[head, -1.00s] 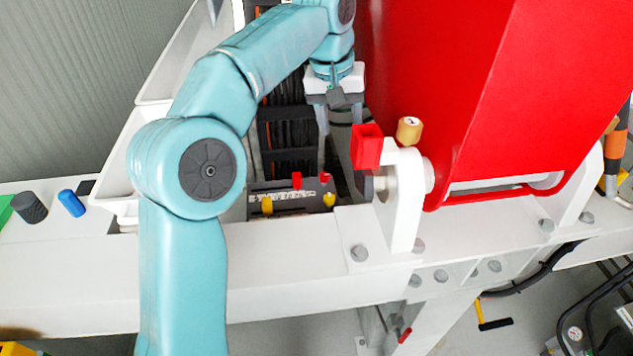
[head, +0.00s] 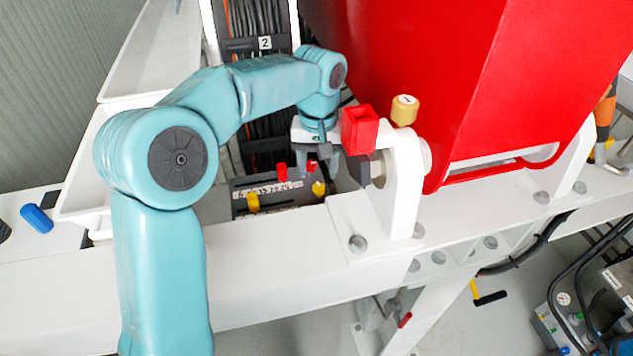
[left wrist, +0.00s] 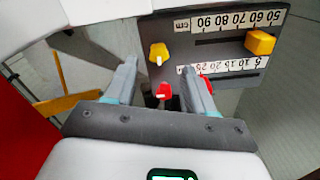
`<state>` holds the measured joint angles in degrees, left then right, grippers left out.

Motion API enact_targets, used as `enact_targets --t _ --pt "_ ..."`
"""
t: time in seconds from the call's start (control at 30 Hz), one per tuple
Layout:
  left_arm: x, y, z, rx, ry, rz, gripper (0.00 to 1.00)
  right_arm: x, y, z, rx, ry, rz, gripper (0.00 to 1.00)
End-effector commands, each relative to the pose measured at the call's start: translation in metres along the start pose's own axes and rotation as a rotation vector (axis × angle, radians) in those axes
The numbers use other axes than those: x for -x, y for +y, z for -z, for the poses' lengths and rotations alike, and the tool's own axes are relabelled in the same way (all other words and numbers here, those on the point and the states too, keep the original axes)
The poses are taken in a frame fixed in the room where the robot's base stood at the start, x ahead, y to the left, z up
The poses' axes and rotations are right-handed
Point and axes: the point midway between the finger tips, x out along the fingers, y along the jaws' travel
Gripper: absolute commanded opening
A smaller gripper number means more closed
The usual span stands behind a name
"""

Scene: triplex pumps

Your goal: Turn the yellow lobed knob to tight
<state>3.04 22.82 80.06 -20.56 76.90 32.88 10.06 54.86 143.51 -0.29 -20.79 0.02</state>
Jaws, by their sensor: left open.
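A dark control panel (head: 285,190) with white number scales sits in a gap of the white frame; it also shows in the left wrist view (left wrist: 225,55). The yellow lobed knob (left wrist: 158,54) is at the panel's left there, and at its right in the head view (head: 319,188). A white mark shows on the knob. My left gripper (head: 319,168) is open over that end of the panel. In the left wrist view its fingertips (left wrist: 160,68) lie either side of the knob, apparently short of it. My right gripper is not in view.
A yellow slider handle (left wrist: 260,42) and two red knobs (left wrist: 163,91) (left wrist: 207,82) share the panel. A red block (head: 360,130) and a white bracket (head: 405,185) stand close right of my gripper. A large red housing (head: 450,80) rises behind.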

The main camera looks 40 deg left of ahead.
Motion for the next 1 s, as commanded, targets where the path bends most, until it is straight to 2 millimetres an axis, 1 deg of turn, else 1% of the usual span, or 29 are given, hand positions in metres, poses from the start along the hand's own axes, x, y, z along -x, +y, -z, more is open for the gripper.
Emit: enact_targets --t 0.03,0.1,0.23,0.4,0.63,0.67,0.7,0.77,0.8,1.0 --pt "-0.011 -0.001 0.000 -0.001 -0.004 0.002 0.54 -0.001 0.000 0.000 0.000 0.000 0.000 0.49" --pt "-0.024 -0.001 0.000 0.000 -0.003 0.002 0.54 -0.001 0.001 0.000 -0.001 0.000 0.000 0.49" --pt "-0.039 -0.002 0.001 -0.001 -0.001 0.002 0.54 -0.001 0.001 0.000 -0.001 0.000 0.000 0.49" --pt "-0.047 -0.003 0.002 -0.001 0.000 0.001 0.54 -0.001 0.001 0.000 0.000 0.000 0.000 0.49" --pt "-0.048 -0.003 0.003 -0.001 0.001 0.000 0.54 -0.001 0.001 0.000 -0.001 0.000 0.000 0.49" --pt "-0.048 -0.003 0.003 -0.001 0.001 0.000 0.44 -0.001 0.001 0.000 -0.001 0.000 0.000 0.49" --pt "-0.048 -0.003 0.003 -0.001 0.000 0.000 0.31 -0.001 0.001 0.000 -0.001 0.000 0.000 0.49" --pt "-0.047 -0.003 0.003 -0.001 0.001 0.000 0.12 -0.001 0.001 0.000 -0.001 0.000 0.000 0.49" --pt "-0.047 -0.003 0.003 -0.001 0.001 0.000 0.00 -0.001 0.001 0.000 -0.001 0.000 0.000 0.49" --pt "-0.047 -0.003 0.003 -0.006 0.001 0.000 0.00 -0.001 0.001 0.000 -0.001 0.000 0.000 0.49"
